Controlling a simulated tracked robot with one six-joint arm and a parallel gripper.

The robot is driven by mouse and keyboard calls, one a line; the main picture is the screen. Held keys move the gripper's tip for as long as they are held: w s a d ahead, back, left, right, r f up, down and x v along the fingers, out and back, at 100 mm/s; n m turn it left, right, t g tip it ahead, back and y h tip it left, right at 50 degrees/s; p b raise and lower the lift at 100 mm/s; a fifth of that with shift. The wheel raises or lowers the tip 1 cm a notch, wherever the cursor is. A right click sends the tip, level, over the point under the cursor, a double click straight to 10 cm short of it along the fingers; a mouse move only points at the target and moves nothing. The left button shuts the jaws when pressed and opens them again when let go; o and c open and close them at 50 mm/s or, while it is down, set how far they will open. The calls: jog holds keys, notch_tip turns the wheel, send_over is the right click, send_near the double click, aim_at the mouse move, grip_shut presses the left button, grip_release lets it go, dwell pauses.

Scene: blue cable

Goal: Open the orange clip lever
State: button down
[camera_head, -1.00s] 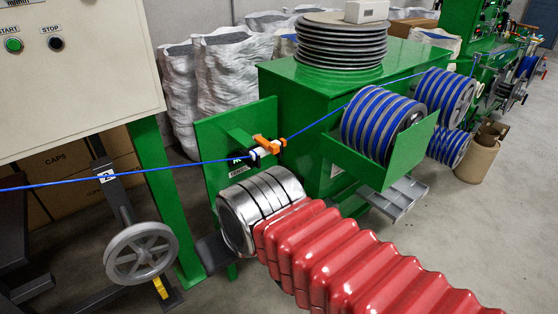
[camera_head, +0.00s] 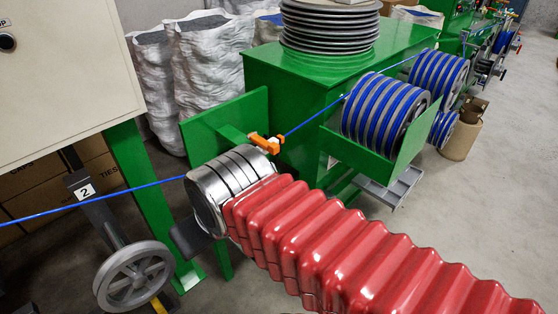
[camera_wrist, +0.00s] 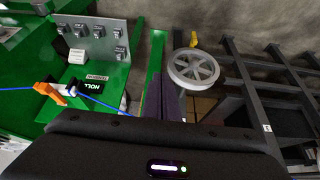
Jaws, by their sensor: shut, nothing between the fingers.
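The orange clip lever (camera_head: 266,143) sits on the green bracket, by the blue cable (camera_head: 312,115). In the wrist view the orange lever (camera_wrist: 50,93) is at the left, beside a white and dark clip body (camera_wrist: 70,90) with the cable running through it. My gripper (camera_head: 188,238) is partly visible as a dark shape below and left of the clip, mostly hidden by my arm. In the wrist view my gripper (camera_wrist: 170,98) is dark, shut and empty, pointing to the right of the clip and apart from it. My arm hides the cable just left of the clip in the head view.
The green plate (camera_head: 220,112) stands behind the clip. A spoked grey wheel (camera_wrist: 193,68) is ahead of my gripper in the wrist view. Blue cable reels (camera_head: 385,115) stand at right. A control box (camera_head: 65,80) on a green post is at left.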

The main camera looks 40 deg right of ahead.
jog(key=shift+f, duration=0.1)
notch_tip(320, 180, down, 9)
jog(key=w+a+m+g+y, duration=0.1)
jog(key=m+g+y, duration=0.4)
jog(key=m+y, duration=0.4)
jog(key=w+d+f+m+t+y, duration=0.1)
jog(key=w+d+m+t+y, duration=0.1)
jog(key=w+d+m+t, duration=0.35)
jog(key=w+d+f+m+t+y, duration=0.1)
jog(key=w+d+m+t+y, duration=0.15)
jog(key=d+m+t, duration=0.45)
jog(key=s+d+f+m+t+h, duration=0.2)
jog(key=d+m+h, duration=0.4)
jog(key=d, duration=0.4)
jog(key=s+d+f+m+t+h, duration=0.2)
jog(key=d+f+m+t+h, duration=0.2)
jog(key=d+m, duration=0.4)
jog(key=d+t+h, duration=0.1)
jog(key=d+h, duration=0.1)
jog(key=d, duration=0.1)
jog(key=shift+d+t+h, duration=0.25)
jog(key=shift+t+h, duration=0.1)
jog(key=shift+w, duration=0.15)
